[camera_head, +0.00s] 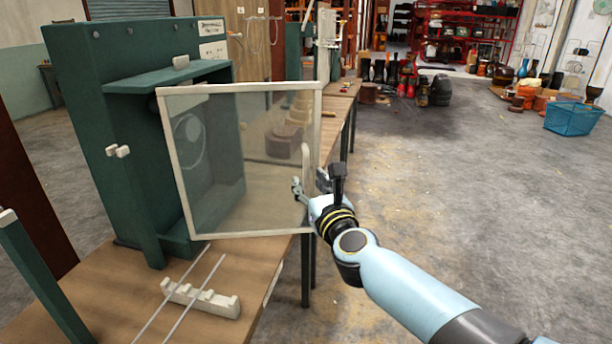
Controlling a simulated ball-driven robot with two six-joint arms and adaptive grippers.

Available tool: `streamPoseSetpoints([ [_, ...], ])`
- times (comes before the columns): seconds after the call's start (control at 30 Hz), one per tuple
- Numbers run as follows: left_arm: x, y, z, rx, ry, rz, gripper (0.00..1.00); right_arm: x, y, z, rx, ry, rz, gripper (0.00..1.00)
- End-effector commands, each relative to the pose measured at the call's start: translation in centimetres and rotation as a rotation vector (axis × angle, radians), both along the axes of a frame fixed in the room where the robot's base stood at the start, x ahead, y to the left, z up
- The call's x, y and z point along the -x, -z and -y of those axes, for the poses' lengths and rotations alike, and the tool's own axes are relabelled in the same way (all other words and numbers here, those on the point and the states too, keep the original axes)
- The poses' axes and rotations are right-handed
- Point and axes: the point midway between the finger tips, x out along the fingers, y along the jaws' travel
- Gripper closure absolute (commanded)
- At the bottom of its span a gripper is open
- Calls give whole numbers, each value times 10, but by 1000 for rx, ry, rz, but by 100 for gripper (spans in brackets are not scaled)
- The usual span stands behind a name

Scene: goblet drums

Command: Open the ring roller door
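The ring roller is a dark green machine (115,130) standing on the wooden bench at the left. Its door (235,165) is a clear panel in a pale frame. It stands swung out from the machine's opening, over the bench edge. A pale bar handle (306,160) is on the door's right side. My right gripper (308,187) is at the lower part of this handle, with a finger seen to its left. The fingertips are small and partly hidden, so I cannot tell whether they close on the handle. My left gripper is not in view.
A pale notched rack (200,299) with two thin rods lies on the bench (105,290) in front of the machine. The grey floor (480,200) to the right is open. A blue basket (572,118) and several drums and pots stand at the back right.

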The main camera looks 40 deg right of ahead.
Motion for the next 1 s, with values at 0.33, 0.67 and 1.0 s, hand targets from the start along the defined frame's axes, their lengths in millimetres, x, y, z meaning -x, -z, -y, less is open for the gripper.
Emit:
streamPoseSetpoints([
  [0.33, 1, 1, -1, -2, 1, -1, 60, -30, 1, 9, 1, 0, -1, 64],
  [0.67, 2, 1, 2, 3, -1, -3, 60, -30, 0, 9, 1, 0, 0, 78],
  [1.0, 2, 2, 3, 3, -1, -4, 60, -30, 1, 9, 1, 0, -1, 100],
])
